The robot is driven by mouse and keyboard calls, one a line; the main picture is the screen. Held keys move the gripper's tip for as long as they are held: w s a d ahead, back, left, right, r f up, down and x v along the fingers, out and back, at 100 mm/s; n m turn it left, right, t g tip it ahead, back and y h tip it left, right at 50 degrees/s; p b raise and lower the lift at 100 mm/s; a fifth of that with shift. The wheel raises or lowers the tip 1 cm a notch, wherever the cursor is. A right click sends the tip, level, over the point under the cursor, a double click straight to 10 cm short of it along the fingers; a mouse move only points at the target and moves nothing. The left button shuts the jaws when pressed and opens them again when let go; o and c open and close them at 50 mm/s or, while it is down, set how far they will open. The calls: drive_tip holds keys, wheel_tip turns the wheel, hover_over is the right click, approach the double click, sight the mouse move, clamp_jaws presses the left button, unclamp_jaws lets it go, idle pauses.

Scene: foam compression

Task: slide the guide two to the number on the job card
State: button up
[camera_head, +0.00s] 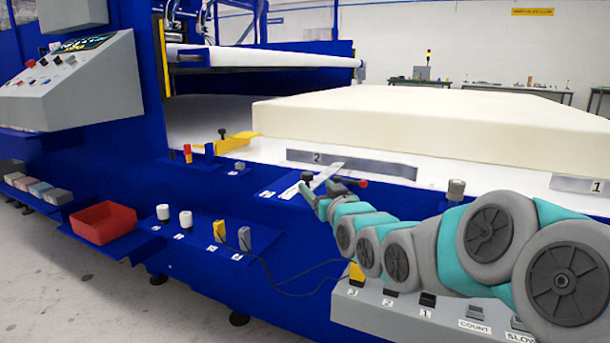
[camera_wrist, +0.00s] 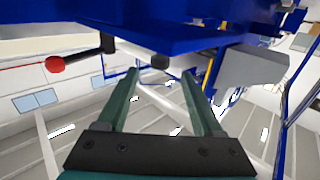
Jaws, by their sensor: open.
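Guide two is a long grey metal plate (camera_head: 385,170) marked "2", standing along the front of the cream foam block (camera_head: 440,120). A pale ruler-like strip (camera_head: 327,175) lies at its left part, with a black knob (camera_head: 307,176) and a red-tipped handle (camera_head: 362,183) close by. My gripper (camera_head: 318,193) is at this strip, partly hiding what lies behind it. In the wrist view my gripper (camera_wrist: 160,85) is open, with a dark knob (camera_wrist: 160,62) just beyond and between its fingertips; contact is not clear. The red handle tip (camera_wrist: 55,64) is at left. I cannot make out a job card.
A second guide plate (camera_head: 580,184) marked "1" is at far right, with a knob (camera_head: 456,189) near it. A red bin (camera_head: 103,222), a control panel (camera_head: 75,75) and a grey button box (camera_head: 400,308) stand around the blue frame. My arm covers the lower right.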

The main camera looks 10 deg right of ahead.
sight(309, 179)
drive_tip(key=shift+w+a+p, duration=0.15)
drive_tip(key=shift+w+a, duration=0.05)
drive_tip(key=shift+w, duration=1.05)
drive_tip(key=shift+w+a+p, duration=0.2)
drive_tip(key=shift+w, duration=1.1)
drive_tip(key=shift+w+a+p, duration=0.15)
drive_tip(key=shift+w+a, duration=0.05)
drive_tip(key=shift+w, duration=1.05)
clamp_jaws()
